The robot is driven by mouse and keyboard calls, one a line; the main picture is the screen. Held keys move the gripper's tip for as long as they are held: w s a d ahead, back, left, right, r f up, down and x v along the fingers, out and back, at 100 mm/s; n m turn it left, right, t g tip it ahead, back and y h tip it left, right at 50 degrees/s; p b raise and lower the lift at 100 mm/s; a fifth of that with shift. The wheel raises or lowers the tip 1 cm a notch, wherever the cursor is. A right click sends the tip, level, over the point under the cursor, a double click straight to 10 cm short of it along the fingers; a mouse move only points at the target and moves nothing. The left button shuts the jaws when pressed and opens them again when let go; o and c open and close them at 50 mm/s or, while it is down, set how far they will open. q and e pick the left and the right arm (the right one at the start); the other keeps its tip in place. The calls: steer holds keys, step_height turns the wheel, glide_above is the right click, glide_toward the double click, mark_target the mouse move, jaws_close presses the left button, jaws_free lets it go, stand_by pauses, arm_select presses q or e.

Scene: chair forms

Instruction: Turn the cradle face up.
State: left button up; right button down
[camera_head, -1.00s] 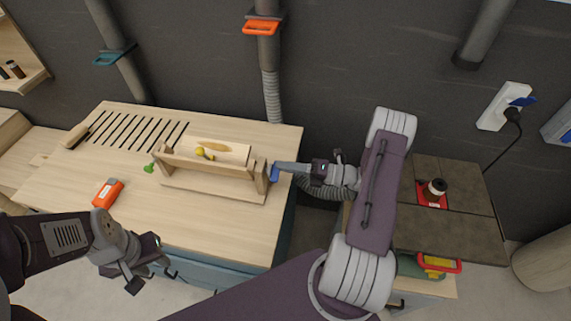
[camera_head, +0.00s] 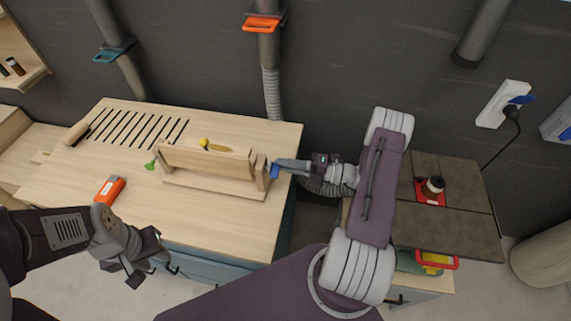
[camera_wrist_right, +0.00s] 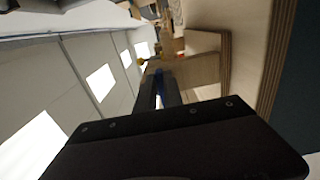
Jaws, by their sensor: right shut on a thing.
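The wooden cradle (camera_head: 205,162), a long board with end pieces, is tilted on the bench top, its long side facing the front. My right gripper (camera_head: 273,170) is shut on the cradle's right end. In the right wrist view its blue-tipped fingers (camera_wrist_right: 160,88) meet the cradle's pale wood (camera_wrist_right: 195,70). The cradle's underside and far side are hidden. My left gripper (camera_head: 147,268) is empty, its fingers apart, in front of the bench's front edge and away from the cradle.
The wooden bench (camera_head: 200,220) is clear in front of the cradle. An orange tool (camera_head: 110,189) and a green-headed item (camera_head: 150,164) lie left of it. A yellow knob (camera_head: 204,142) shows behind it. A dark-topped cabinet (camera_head: 460,225) with a jar (camera_head: 433,187) stands right.

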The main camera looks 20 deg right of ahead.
stand_by(0.5)
steer(key=c, duration=1.5)
jaws_free()
steer(key=shift+o, duration=0.2)
steer(key=b+v, duration=0.2)
steer(key=v, duration=0.7)
steer(key=shift+b, duration=0.35)
steer(key=shift+f, duration=0.1)
